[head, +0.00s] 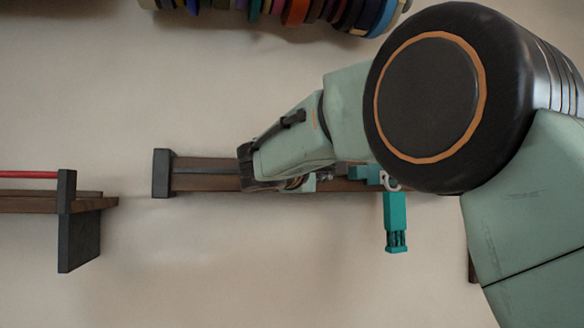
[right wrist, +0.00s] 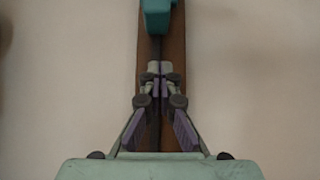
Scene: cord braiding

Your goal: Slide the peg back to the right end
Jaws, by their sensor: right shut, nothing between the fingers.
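A dark wooden rail (head: 205,175) with a lengthwise groove runs across the wall, with a dark block at its left end. A teal block (head: 362,174), which looks like the peg, sits on the rail, partly hidden by my right arm. It also shows at the top of the right wrist view (right wrist: 157,16). A teal piece (head: 396,215) hangs below the rail by a pale ring. My right gripper (right wrist: 154,72) is shut and empty over the rail, apart from the teal block. In the head view its fingers are mostly hidden. My left gripper is out of view.
A row of coloured discs or spools (head: 295,10) hangs at the top. A shelf (head: 35,203) with a red rod (head: 28,175) and dark bracket stands at the left. My right arm hides the rail's right end. The wall below the rail's left part is clear.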

